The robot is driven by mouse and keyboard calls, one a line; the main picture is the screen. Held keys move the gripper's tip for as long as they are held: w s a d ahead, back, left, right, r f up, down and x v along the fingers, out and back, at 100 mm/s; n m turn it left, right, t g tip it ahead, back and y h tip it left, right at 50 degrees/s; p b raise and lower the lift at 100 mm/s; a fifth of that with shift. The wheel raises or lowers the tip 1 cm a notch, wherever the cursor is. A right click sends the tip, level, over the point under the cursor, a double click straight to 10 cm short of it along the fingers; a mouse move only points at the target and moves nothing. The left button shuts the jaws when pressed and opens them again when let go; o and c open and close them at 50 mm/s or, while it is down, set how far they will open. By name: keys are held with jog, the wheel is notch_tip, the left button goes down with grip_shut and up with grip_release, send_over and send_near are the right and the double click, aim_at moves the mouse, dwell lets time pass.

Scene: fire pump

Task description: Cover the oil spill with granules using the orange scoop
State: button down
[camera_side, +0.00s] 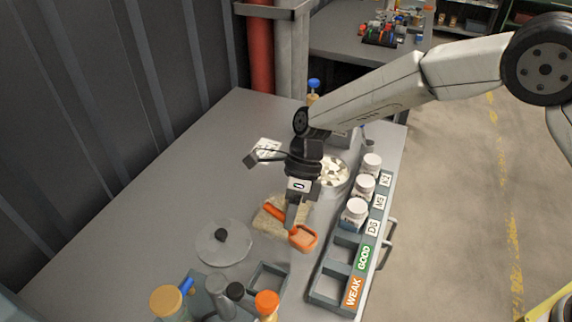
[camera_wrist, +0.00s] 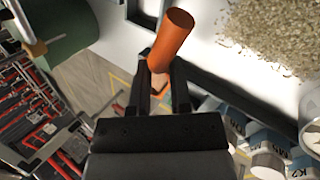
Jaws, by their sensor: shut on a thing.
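My gripper (camera_side: 292,222) points down over the bench and is shut on the orange scoop (camera_side: 304,238). In the wrist view the scoop's orange round part (camera_wrist: 172,38) stands out beyond my fingertips (camera_wrist: 161,88). In the side view orange shows on both sides of my fingers, and they hide the middle of the scoop. Beige granules (camera_side: 263,223) lie just behind and left of the scoop, partly hidden by it. They also show at the upper right of the wrist view (camera_wrist: 272,35). I cannot make out the oil spill or whether the scoop holds granules.
A clear round lid with a black knob (camera_side: 222,236) lies left of the granules. A labelled rack (camera_side: 343,266) with white-capped jars (camera_side: 355,211) stands right. Bottles (camera_side: 267,304) crowd the front. A round dish with pale pieces (camera_side: 334,171) is behind. The bench's left side is clear.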

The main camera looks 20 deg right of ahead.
jog(key=shift+w, duration=0.1)
dwell(0.3)
jog(key=w+d+m+t, duration=0.1)
jog(key=w+m+t, duration=0.3)
jog(key=w+m, duration=0.5)
jog(key=w+d+m+t, duration=0.2)
jog(key=w+m+t, duration=0.2)
jog(key=w+m, duration=0.5)
jog(key=shift+w+d+t, duration=0.25)
jog(key=shift+w+t, duration=0.15)
jog(key=shift+w, duration=1)
dwell(2.4)
